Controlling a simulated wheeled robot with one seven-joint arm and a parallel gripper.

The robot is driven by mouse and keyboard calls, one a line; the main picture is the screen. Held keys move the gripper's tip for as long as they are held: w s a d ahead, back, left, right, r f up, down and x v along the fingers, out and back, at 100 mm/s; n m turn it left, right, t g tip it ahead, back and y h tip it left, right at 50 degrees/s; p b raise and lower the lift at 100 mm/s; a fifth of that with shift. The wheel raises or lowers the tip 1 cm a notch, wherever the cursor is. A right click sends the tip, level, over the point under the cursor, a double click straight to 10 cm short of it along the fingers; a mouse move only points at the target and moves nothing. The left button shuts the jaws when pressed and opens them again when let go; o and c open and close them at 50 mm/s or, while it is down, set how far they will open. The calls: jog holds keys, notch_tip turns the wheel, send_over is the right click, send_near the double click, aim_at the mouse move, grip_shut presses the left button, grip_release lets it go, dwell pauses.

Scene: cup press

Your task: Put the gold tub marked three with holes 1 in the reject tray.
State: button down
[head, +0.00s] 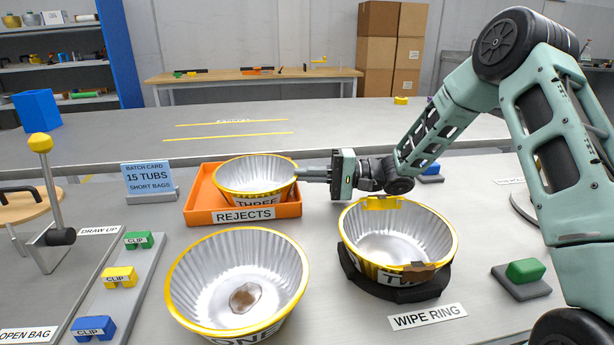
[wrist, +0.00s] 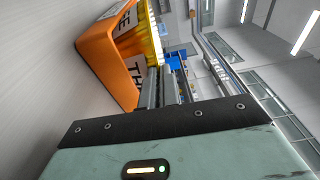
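The gold tub marked three (head: 255,181) sits within the orange reject tray (head: 196,212), upright, with its label facing front. Its yellow side also shows in the wrist view (wrist: 153,40). No hole is visible on it from here. My gripper (head: 300,175) reaches in from the right, with its narrow fingers at the tub's right rim. In the wrist view the fingers (wrist: 160,82) are close together at the tub's edge and look shut on its wall. The tub's underside is hidden by the tray front.
Tub one (head: 180,270), with a brown patch inside, stands in front. Tub two (head: 447,250), with a brown mark on its rim, sits in a black ring (head: 362,284) below my arm. A batch card (head: 149,178) stands left of the tray. Coloured clips (head: 120,277) line the left.

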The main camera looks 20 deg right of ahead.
jog(key=c, duration=1.6)
grip_release()
jog(key=shift+f, duration=0.1)
jog(key=shift+c, duration=0.2)
jog(key=p+v, duration=0.2)
jog(key=v, duration=1)
